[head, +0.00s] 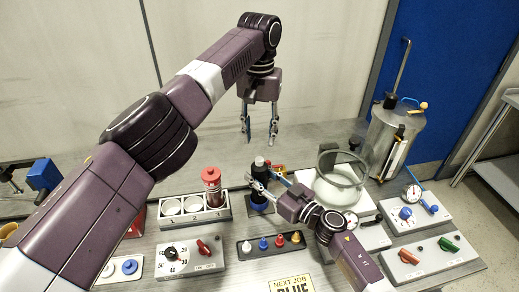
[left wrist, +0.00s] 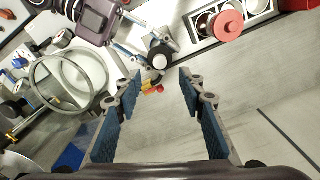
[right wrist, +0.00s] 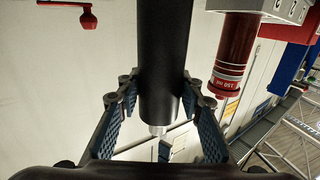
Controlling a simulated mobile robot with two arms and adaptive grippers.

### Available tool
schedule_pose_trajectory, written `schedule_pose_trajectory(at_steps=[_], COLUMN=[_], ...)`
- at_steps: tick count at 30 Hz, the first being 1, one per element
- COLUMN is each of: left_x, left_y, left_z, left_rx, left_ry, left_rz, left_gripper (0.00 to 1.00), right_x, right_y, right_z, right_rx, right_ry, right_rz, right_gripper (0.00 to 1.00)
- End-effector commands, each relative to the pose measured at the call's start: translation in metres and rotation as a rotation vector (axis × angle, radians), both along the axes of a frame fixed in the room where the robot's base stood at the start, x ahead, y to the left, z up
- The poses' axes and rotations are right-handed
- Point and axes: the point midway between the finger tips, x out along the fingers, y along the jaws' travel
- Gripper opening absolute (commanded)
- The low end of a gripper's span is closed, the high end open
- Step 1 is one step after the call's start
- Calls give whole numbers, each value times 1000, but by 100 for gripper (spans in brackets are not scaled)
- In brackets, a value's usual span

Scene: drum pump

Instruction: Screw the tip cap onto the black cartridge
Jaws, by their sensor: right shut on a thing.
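The black cartridge (head: 259,166) stands upright in the head view, just right of the cartridge rack. My right gripper (head: 262,184) is shut on it. In the right wrist view the black cartridge (right wrist: 165,60) runs between the fingers, and a short silvery tip (right wrist: 157,130) shows at one end. Its round end also shows in the left wrist view (left wrist: 159,59). My left gripper (head: 259,132) is open and empty, above and behind the cartridge. Small coloured caps, among them a blue one (head: 263,244) and a red one (head: 279,241), stand on a dark holder; I cannot tell which is the tip cap.
A red cartridge (head: 211,180) stands in a white rack (head: 190,218) with open round holes. A glass ring vessel (head: 340,180) is right of my right gripper. Control boxes with a dial (head: 171,252) and levers (head: 447,243) are near the front.

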Motion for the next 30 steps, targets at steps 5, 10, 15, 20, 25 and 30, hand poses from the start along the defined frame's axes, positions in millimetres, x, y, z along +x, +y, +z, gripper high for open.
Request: schedule_pose_trajectory(at_steps=[5,10,15,20,25,30], left_x=[1,0,-1,-1,-1,-1], left_y=[0,0,0,0,0,1], left_z=[29,39,42,43,42,42], left_rx=[-3,0,1,1,1,1], left_ry=[-4,-2,0,0,0,0], left_rz=[4,2,0,0,0,0], left_gripper=[37,37,37,37,37,37], right_x=[0,0,0,0,0,0], right_y=[0,0,0,0,0,0], right_z=[0,0,0,0,0,0], right_rx=[0,0,0,0,0,0], right_ry=[0,0,0,0,0,0], right_rz=[0,0,0,0,0,0], right_gripper=[0,0,0,0,44,54])
